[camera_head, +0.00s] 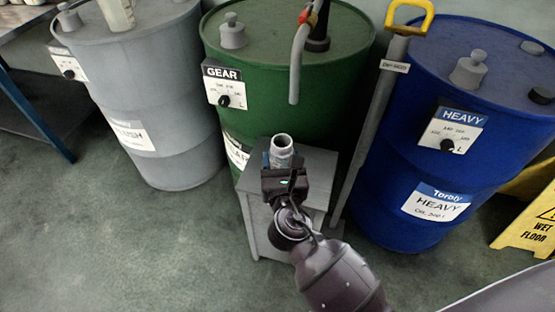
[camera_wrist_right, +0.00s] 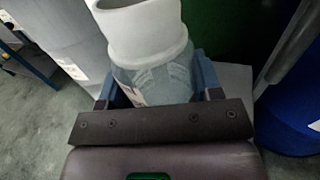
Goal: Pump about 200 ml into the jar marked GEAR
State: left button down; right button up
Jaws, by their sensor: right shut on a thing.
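My right gripper (camera_head: 284,172) is shut on a pale, open-mouthed jar (camera_head: 281,152). In the right wrist view the jar (camera_wrist_right: 150,75) stands between the fingers, with a wide white neck and a bluish body; its marking cannot be read. The green drum (camera_head: 262,118) has a GEAR sign (camera_head: 224,84) with a dial. A grey spout pipe (camera_head: 299,62) with a red part comes down in front of this drum. In the head view its lower end is just above and slightly right of the jar's mouth. No oil stream is visible. My left gripper is out of view.
A grey pedestal (camera_head: 320,178) stands below and behind the jar. A grey drum (camera_head: 165,100) is at left, a blue HEAVY drum (camera_head: 410,150) at right. A post with a yellow handle (camera_head: 408,18) stands between drums. A yellow wet-floor sign (camera_head: 530,222) is far right.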

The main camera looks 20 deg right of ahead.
jog(key=shift+w+d, duration=0.1)
jog(key=shift+w, duration=0.15)
jog(key=w+d+b, duration=0.1)
jog(key=w+d, duration=0.4)
jog(key=w, duration=0.2)
jog(key=shift+w+d, duration=0.15)
jog(key=shift+w, duration=0.25)
dwell(3.1)
